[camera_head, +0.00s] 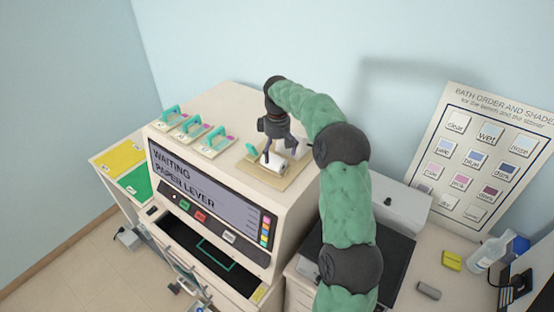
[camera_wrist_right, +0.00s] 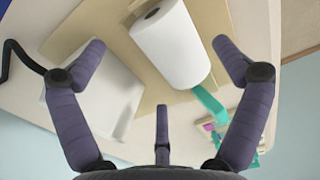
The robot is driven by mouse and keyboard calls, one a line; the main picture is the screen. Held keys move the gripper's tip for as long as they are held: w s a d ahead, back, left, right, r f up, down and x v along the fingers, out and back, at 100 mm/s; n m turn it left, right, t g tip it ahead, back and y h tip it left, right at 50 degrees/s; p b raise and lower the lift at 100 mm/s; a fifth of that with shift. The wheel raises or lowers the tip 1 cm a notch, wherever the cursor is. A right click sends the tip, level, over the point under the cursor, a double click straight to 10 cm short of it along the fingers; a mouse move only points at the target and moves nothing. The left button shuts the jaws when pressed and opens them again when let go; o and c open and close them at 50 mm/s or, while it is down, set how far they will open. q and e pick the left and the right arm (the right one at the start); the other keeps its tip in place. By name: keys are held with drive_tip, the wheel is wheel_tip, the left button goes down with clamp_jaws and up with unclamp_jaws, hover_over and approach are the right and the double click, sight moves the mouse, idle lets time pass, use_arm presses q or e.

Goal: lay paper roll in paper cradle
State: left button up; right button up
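The white paper roll (camera_head: 274,163) lies on a beige plate (camera_head: 284,183) on top of the staining machine. In the right wrist view the roll (camera_wrist_right: 172,42) lies on its side, with its hollow core end showing. My right gripper (camera_head: 279,150) is over the roll. In its wrist view the fingers (camera_wrist_right: 160,46) are spread wide on both sides of the roll, with gaps between. A white block (camera_wrist_right: 108,95) sits beside the roll. I cannot make out the cradle's shape or whether the roll rests in it. My left gripper is not in view.
A teal lever (camera_head: 251,150) is close beside the roll. Several teal-handled plates (camera_head: 190,127) stand along the machine top. The machine's screen (camera_head: 205,185) reads "WAITING PAPER LEVER". An open dark drawer (camera_head: 190,246) is below it. A bottle and small items lie on the right counter.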

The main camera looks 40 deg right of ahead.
wheel_tip(320, 180, up, 8)
drive_tip(key=shift+r, duration=0.15)
drive_tip(key=shift+d, duration=0.1)
idle(1.1)
